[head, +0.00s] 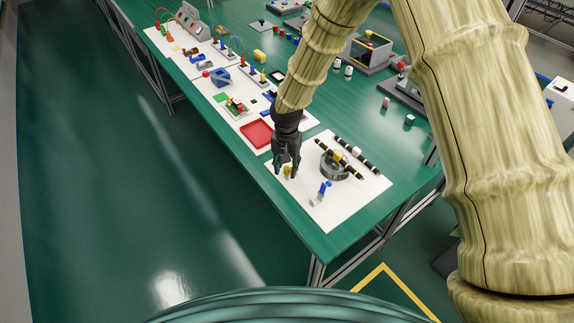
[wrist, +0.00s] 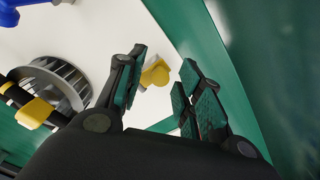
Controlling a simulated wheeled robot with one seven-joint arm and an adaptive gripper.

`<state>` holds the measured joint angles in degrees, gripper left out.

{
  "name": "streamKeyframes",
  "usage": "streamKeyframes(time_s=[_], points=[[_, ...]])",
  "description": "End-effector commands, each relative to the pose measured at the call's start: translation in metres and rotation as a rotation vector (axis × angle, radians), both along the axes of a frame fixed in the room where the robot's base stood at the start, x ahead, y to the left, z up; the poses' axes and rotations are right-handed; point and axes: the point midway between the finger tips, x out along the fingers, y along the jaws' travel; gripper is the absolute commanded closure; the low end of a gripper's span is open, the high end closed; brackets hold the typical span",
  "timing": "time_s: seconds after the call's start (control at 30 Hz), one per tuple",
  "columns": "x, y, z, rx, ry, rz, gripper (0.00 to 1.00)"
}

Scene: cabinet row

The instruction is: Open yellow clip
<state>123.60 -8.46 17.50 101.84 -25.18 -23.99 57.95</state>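A small yellow piece with a grey part (wrist: 155,75) stands on the white board in the wrist view, in the gap between my fingers. In the head view this yellow piece (head: 288,171) shows at the board's left side, partly hidden by my fingers. My gripper (head: 285,172) is open and points down over it; in the wrist view its fingers (wrist: 164,62) are apart, and I see no firm contact. Another yellow part (wrist: 35,113) sits on a black rod; it also shows in the head view (head: 338,156). I cannot tell for sure which yellow part is the clip.
A grey round slotted part (head: 333,166) lies under black rods on the white board (head: 330,212). A blue piece (head: 324,188) stands to the right of my gripper. A red tray (head: 257,134) lies behind left. The table's front edge is close; the floor beyond is clear.

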Motion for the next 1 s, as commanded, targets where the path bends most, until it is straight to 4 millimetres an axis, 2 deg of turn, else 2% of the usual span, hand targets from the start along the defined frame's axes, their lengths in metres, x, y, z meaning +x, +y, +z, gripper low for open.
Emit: streamKeyframes(time_s=[0.03,0.17,0.57,1.0], points=[[0.0000,0.0001,0.0001,0.000,0.000,0.000,0.78],[0.0000,0.0001,0.0002,0.000,0.000,0.000,1.00],[0.0011,-0.0010,0.0017,0.019,0.012,-0.002,1.00],[0.0065,-0.0072,0.0075,0.158,0.110,-0.006,1.00]])
